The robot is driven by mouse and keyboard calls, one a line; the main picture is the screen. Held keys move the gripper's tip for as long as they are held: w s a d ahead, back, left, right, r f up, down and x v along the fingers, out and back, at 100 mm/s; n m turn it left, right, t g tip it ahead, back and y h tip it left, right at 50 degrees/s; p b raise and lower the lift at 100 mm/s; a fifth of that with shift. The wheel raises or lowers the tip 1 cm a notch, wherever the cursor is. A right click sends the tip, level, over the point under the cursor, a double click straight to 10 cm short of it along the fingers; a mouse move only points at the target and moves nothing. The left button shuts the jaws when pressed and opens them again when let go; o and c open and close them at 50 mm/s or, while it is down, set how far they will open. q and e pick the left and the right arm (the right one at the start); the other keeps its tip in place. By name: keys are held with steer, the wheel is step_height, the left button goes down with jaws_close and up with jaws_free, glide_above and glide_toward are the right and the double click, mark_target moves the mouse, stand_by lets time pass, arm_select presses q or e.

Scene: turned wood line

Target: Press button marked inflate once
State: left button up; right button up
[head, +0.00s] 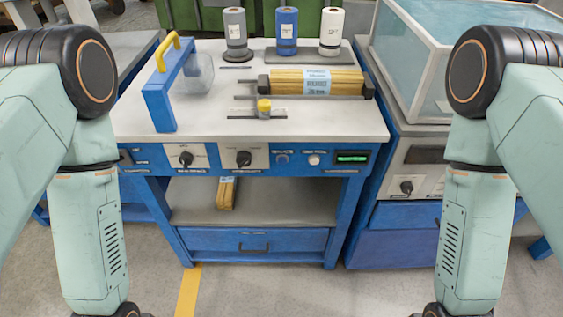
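The blue workbench (255,200) stands ahead of me with a control panel along its front edge. On the panel are a blue push button (282,158) and a white push button (314,160), side by side. The small labels by them are too blurred to read, so I cannot tell which is marked inflate. To their left are two black rotary knobs, the left knob (186,158) and the right knob (243,158). To their right is a green lit display (352,158). My two arms hang at the left and right; both grippers are below the picture.
On the bench top are a blue frame with a yellow handle (160,90), a bundle of wooden sticks (285,82), a yellow-capped piece (264,106) and three rolls (287,28) at the back. A clear-topped machine (460,60) stands at right. The floor in front is clear.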

jaws_close()
stand_by(1.3)
